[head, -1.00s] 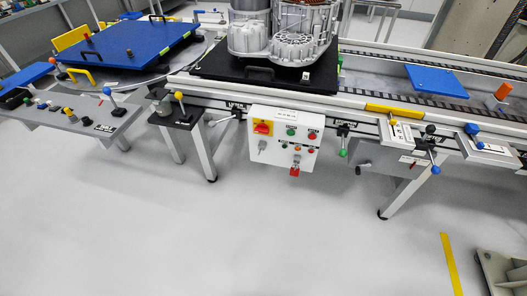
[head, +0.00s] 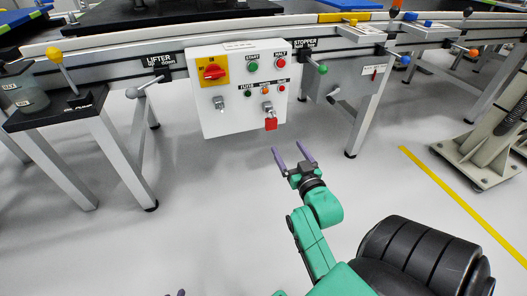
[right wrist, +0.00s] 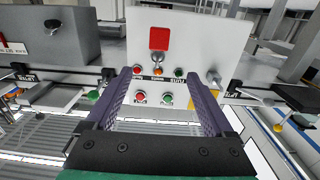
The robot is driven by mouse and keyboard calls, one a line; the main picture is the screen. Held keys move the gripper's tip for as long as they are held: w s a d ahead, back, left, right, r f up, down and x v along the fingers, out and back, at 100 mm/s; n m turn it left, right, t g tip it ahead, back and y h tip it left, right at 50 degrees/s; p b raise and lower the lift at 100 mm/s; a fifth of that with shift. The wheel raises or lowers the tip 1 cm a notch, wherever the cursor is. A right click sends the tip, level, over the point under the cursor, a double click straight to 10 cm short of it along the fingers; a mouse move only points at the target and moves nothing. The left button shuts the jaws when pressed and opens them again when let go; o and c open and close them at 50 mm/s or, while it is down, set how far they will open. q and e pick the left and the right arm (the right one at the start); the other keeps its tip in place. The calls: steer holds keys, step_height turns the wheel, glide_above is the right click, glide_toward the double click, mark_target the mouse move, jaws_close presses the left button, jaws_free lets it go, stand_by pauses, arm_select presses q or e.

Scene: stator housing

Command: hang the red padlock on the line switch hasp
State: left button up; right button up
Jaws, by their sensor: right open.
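The red padlock (head: 271,123) hangs from a metal peg at the lower right of the white control box (head: 226,112). It also shows in the right wrist view (right wrist: 159,38), where the box appears upside down. The line switch (head: 212,72) is a red rotary handle on a yellow plate at the box's upper left. Its hasp is too small to make out. My right gripper (head: 289,148) is open and empty, in front of the box and below the padlock in the head view, apart from it. Only tips of my left gripper (head: 176,294) show at the bottom edge.
The box carries several buttons and small switches beside the padlock. Levers with a green knob (head: 321,69) and a grey knob (head: 133,93) stick out on either side. A table leg (head: 364,122) stands at the right. The floor in front is clear.

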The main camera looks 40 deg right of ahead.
mark_target(272, 121)
steer(key=b+x, duration=0.1)
steer(key=x, duration=0.3)
steer(key=b+x, duration=0.1)
steer(key=x, duration=0.4)
steer(key=b+x, duration=0.2)
steer(key=x, duration=0.3)
steer(key=shift+d+r, duration=0.1)
steer(key=shift+d, duration=0.2)
jaws_close()
steer(key=shift+s+a+r+p, duration=0.15)
steer(key=shift+r+p, duration=0.5)
steer(key=shift+p, duration=0.4)
arm_select(q)
steer(key=shift+s+d+f+n+t, duration=0.15)
steer(key=shift+d+f+t, duration=0.1)
steer(key=shift+f, duration=0.35)
steer(key=shift+w+d+f+n+t, duration=0.15)
steer(key=shift+f+t, duration=0.1)
steer(key=shift+f, duration=0.35)
arm_select(e)
steer(key=shift+f, duration=0.1)
arm_select(q)
steer(key=shift+s, duration=0.1)
